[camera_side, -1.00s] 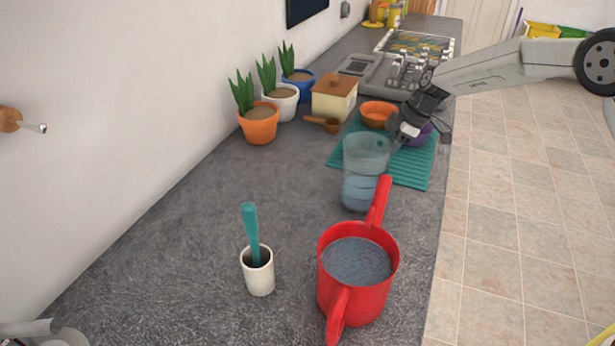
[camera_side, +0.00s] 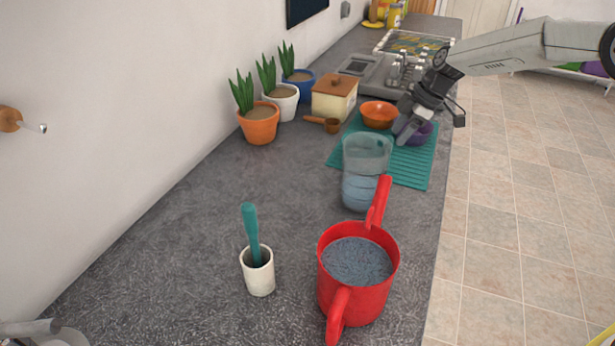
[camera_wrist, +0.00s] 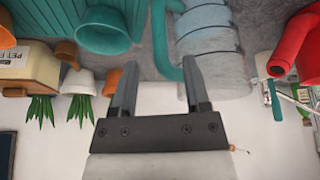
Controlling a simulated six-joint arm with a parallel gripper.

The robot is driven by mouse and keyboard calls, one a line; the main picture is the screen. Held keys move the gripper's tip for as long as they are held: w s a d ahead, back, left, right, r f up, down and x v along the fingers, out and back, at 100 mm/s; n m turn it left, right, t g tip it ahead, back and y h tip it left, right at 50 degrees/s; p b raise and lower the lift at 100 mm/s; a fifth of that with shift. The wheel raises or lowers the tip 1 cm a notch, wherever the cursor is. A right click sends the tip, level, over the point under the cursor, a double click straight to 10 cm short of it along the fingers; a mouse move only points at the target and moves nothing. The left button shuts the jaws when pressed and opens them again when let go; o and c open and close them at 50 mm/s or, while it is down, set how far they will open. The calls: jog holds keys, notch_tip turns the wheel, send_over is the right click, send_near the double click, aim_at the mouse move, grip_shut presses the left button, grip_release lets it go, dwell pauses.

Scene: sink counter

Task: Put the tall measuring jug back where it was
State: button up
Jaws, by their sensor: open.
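The tall measuring jug (camera_side: 366,165) is clear, with bluish contents in its lower part. It stands upright on the counter in the side view, just in front of the teal mat (camera_side: 405,172) and behind the red pot. My gripper (camera_side: 405,136) is above the mat, behind and right of the jug, apart from it. In the wrist view the jug (camera_wrist: 208,45) shows at upper right with a teal handle (camera_wrist: 160,38). My gripper (camera_wrist: 161,65) is open there, its fingers overlapping the jug and handle in the picture; contact cannot be told.
A red pot (camera_side: 335,270) stands close in front of the jug. A white cup (camera_side: 258,278) holds a teal-handled tool. Plants (camera_side: 259,125) line the wall. The counter's left middle is clear.

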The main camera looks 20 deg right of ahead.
jog(key=v, duration=0.7)
jog(key=shift+r, duration=0.2)
dwell(0.4)
jog(key=s+f+m+h, duration=0.1)
jog(key=s+f+m, duration=0.2)
jog(key=s, duration=0.6)
jog(key=s+f+m+h, duration=0.2)
jog(key=s+f+m, duration=0.2)
jog(key=s, duration=0.6)
jog(key=s+f+m+h, duration=0.1)
jog(key=s+f+m, duration=0.2)
jog(key=s+m, duration=0.3)
jog(key=s+a, duration=0.1)
jog(key=s, duration=0.2)
jog(key=shift+s+f+h, duration=0.25)
jog(key=shift+f+h, duration=0.05)
jog(key=shift+f, duration=0.05)
